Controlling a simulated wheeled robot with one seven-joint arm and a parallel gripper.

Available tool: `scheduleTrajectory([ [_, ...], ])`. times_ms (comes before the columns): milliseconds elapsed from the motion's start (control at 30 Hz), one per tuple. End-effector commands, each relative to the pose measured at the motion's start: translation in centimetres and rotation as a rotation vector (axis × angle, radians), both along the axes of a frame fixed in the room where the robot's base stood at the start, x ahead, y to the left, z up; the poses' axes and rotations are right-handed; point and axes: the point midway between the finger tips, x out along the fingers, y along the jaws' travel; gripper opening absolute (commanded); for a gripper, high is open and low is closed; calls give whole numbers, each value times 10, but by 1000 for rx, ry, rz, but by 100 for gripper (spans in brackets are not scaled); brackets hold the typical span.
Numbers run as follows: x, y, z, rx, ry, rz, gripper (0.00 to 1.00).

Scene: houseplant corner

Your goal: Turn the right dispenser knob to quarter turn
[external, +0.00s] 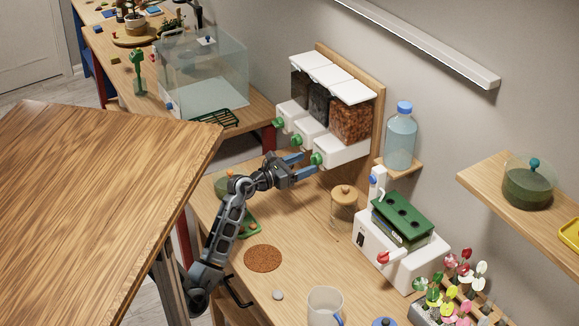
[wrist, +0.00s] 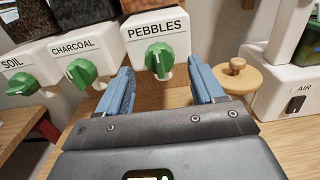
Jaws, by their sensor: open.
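The right dispenser (wrist: 157,34) is a white block labelled PEBBLES, with brown pebbles in its clear bin (external: 352,122). Its green knob (wrist: 158,60) sits on the front face and also shows in the external view (external: 317,159). The knob's grip ridge looks near upright, slightly tilted. My gripper (wrist: 163,82) has its blue fingers spread and nothing between them. In the wrist view the knob appears ahead, between the two fingertips, not touched. In the external view my gripper (external: 299,165) is just in front of and left of the knob.
The CHARCOAL knob (wrist: 81,72) and SOIL knob (wrist: 21,84) are to the left, the former close to my left finger. A jar with a wooden lid (external: 344,194) stands to the right, beside a white air unit (external: 377,245). A cork mat (external: 263,258) lies on the bench.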

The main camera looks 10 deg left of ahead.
Motion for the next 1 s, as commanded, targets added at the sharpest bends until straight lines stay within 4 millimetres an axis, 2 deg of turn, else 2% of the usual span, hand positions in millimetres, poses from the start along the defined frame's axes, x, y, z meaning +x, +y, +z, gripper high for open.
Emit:
scheduleTrajectory([
  [200, 17, -16, 1, -1, 1, 2, 67],
  [567, 20, -20, 0, 2, -2, 0, 66],
  [1000, 20, -20, 0, 2, -2, 0, 24],
])
